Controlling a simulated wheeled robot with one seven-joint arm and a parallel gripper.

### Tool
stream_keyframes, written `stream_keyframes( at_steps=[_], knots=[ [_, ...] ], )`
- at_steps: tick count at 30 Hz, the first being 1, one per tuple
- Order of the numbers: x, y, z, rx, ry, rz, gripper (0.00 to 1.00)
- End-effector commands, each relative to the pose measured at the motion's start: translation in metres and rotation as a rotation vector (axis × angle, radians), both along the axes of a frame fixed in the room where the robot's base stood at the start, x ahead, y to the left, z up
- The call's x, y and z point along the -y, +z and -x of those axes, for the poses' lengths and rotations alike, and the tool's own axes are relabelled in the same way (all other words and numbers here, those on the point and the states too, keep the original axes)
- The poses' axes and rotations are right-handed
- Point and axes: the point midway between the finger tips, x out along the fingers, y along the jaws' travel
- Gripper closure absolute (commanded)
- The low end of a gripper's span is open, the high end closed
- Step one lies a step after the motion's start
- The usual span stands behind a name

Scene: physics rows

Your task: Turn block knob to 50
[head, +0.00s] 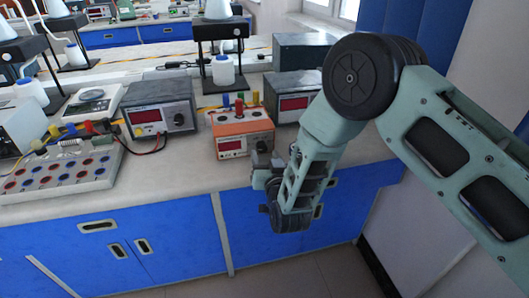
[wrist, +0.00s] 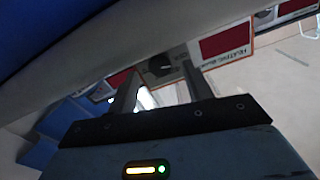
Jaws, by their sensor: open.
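An orange box (head: 245,127) with a red display stands at the front edge of the bench in the head view, with coloured posts on top. Its dark knob (head: 262,144) is at the right of its front, just above my gripper (head: 264,160). In the wrist view, a dark round knob (wrist: 160,66) shows between and beyond the fingertips of my gripper (wrist: 157,80), beside a red display panel (wrist: 226,42) with blurred lettering. My gripper is open, with nothing visible between the fingers. I cannot tell whether a finger touches the knob. The knob's setting is too small to read.
A dark power supply (head: 160,105) with a red display stands left of the orange box. Another dark unit (head: 292,100) stands to its right, partly behind my arm. A board with red and blue sockets (head: 62,172) lies at the left. Blue cabinets (head: 165,240) are below.

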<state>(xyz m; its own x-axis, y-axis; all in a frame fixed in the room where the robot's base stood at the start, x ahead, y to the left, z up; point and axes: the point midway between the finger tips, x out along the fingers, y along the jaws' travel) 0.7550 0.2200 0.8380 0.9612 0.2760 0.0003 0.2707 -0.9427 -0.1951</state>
Motion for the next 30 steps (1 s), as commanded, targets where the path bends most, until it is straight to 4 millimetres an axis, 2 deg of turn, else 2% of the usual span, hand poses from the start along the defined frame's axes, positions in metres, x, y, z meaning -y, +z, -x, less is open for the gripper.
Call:
stream_keyframes(
  at_steps=[6,15,20,30],
  knots=[
    [-0.005,0.0,-0.016,0.0,0.0,-0.001,0.5],
    [-0.005,0.0,-0.018,0.0,0.0,0.0,0.5],
    [-0.005,0.0,-0.017,0.0,0.0,0.0,0.94],
    [-0.005,-0.001,-0.017,-0.008,-0.001,-0.029,0.94]
  ],
)
